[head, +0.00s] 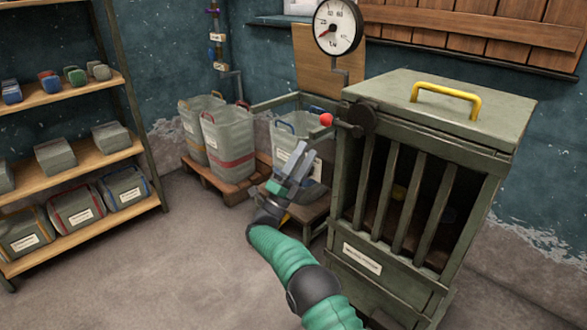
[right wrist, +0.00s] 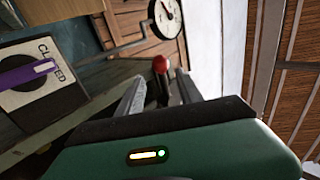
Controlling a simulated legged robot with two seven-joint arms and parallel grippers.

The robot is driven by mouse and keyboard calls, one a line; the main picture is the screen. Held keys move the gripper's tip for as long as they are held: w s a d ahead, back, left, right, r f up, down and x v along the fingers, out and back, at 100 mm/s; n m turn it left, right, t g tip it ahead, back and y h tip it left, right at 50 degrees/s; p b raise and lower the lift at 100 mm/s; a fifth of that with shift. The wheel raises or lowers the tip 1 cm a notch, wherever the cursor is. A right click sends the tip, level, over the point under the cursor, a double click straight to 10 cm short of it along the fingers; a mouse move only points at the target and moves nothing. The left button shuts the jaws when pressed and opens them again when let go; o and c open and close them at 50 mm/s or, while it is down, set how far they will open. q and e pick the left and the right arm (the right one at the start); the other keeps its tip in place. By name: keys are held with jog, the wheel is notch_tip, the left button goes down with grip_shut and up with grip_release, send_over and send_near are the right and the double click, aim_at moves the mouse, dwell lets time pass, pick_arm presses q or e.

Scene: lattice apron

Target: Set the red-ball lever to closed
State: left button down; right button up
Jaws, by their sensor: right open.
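The red-ball lever (head: 326,120) sticks out to the left from a dark round pivot (head: 361,119) at the upper left corner of the green-grey barred cabinet (head: 450,105). My right gripper (head: 302,155) is open, just below and left of the red ball. In the right wrist view the red ball (right wrist: 160,64) appears between the two fingertips (right wrist: 160,80), with its dark stem below it. I cannot tell whether the fingers touch it. A plate marked CLOSED (right wrist: 38,75) with a purple bar across it shows at the left there. My left gripper is not in view.
A round gauge (head: 338,26) stands above the lever. A yellow handle (head: 445,98) is on the cabinet top. Grey bins (head: 230,140) stand on a pallet behind my arm. A shelf rack (head: 95,155) is at the left. The floor between is clear.

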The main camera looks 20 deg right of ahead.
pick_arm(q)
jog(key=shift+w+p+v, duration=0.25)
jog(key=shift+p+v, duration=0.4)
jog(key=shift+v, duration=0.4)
pick_arm(e)
jog(key=v, duration=0.7)
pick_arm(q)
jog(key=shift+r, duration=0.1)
pick_arm(e)
jog(key=shift+w, duration=0.15)
